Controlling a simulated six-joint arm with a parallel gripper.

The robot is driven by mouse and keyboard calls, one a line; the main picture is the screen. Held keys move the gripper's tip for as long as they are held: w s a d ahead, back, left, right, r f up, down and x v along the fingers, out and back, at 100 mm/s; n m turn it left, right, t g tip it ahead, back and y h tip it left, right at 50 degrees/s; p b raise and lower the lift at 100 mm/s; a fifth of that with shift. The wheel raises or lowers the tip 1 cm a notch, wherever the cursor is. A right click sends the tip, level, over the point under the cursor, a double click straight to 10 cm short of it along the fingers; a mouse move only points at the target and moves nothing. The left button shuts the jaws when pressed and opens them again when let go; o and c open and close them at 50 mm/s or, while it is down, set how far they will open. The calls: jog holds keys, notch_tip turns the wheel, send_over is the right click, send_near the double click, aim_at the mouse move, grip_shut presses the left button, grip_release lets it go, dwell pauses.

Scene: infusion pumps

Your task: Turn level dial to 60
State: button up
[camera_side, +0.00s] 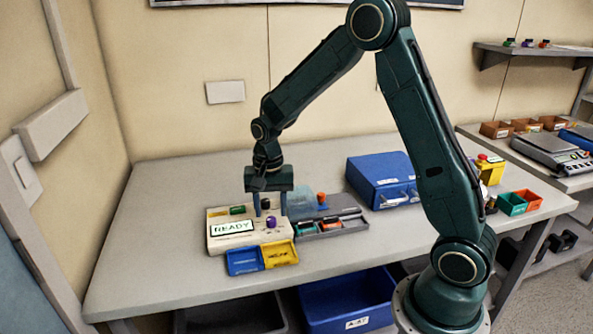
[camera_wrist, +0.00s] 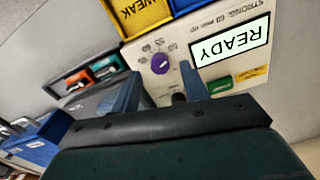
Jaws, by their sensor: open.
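The cream pump unit (camera_side: 222,244) sits on the table with its READY screen (camera_side: 232,228) lit. A purple dial (camera_side: 271,222) with a white pointer mark stands on its right part; it also shows in the wrist view (camera_wrist: 160,64). Small marks ring the dial, too small to read surely. My gripper (camera_side: 270,212) points down over the unit, open and empty. In the wrist view its two fingers (camera_wrist: 160,71) show on either side of the dial's line, apart from it. A dark knob (camera_wrist: 179,98) shows between the fingers, behind the dial.
A blue bin (camera_side: 244,261) and a yellow bin (camera_side: 280,253) stand in front of the unit. A grey tray with coloured items (camera_side: 335,226) lies to its right. A blue box (camera_side: 381,178) stands behind that tray. The table's left part is clear.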

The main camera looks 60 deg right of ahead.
aim_at(271, 222)
jog(key=shift+f, duration=1.35)
grip_shut()
